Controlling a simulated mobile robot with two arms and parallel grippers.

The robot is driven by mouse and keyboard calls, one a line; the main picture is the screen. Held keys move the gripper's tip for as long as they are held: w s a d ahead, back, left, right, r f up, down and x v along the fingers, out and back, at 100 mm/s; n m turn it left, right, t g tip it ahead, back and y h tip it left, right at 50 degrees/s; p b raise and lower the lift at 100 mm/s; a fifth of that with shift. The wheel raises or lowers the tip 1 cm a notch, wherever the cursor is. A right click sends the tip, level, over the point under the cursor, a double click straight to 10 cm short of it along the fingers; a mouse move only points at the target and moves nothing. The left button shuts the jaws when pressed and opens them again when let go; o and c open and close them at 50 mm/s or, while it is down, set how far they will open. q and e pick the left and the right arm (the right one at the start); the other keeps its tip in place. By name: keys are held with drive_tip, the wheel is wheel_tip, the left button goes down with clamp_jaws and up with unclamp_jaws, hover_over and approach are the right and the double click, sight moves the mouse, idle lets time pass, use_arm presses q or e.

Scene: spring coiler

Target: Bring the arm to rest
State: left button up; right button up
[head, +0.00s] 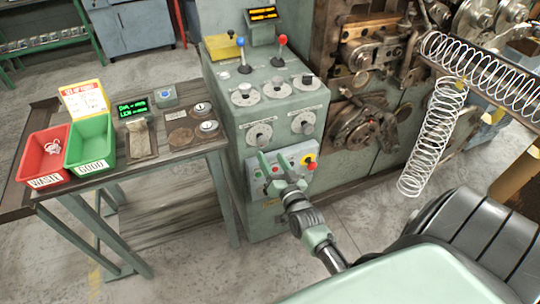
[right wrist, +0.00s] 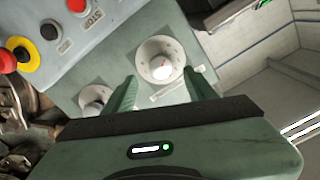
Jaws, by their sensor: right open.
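My right arm (head: 325,245) reaches in from the lower right of the head view. Its green gripper (head: 269,172) is in front of the small button panel on the coiler's control cabinet. In the right wrist view, the two fingers of the gripper (right wrist: 159,76) are spread apart with nothing held. A white dial knob (right wrist: 160,60) shows between and beyond the fingertips; I cannot tell how far off it is. My left gripper is not in view.
The control cabinet (head: 232,105) carries dials and two levers, with a button panel (head: 298,160) low on its front. A work table at the left holds a red bin (head: 45,150) and a green bin (head: 90,142). Long wire springs (head: 435,135) hang at the right.

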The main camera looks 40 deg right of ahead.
idle(0.4)
drive_tip(key=s+a+f+n+g+y, duration=0.1)
drive_tip(key=s+a+f+n+g, duration=0.3)
drive_tip(key=f, duration=0.6)
drive_tip(key=s+a+f+g+y, duration=0.1)
drive_tip(key=s+a+f, duration=0.1)
drive_tip(key=s+f, duration=0.6)
drive_tip(key=s+a+f+n+g+y, duration=0.1)
drive_tip(key=s+a+f+g+y, duration=0.2)
drive_tip(key=f, duration=0.8)
drive_tip(key=s+a+f+n+g, duration=0.1)
drive_tip(key=s+f+g, duration=0.2)
drive_tip(key=s, duration=0.7)
drive_tip(key=s+a+f+n+g, duration=0.1)
drive_tip(key=s+f+n+g, duration=0.1)
drive_tip(key=s+f, duration=0.5)
drive_tip(key=s+a+f+n+g+h, duration=0.1)
drive_tip(key=s+f, duration=0.4)
drive_tip(key=s, duration=0.8)
drive_tip(key=n+g, duration=0.1)
drive_tip(key=g, duration=0.1)
drive_tip(key=shift+s+g, duration=0.2)
drive_tip(key=shift+g, duration=0.1)
drive_tip(key=shift+a, duration=0.1)
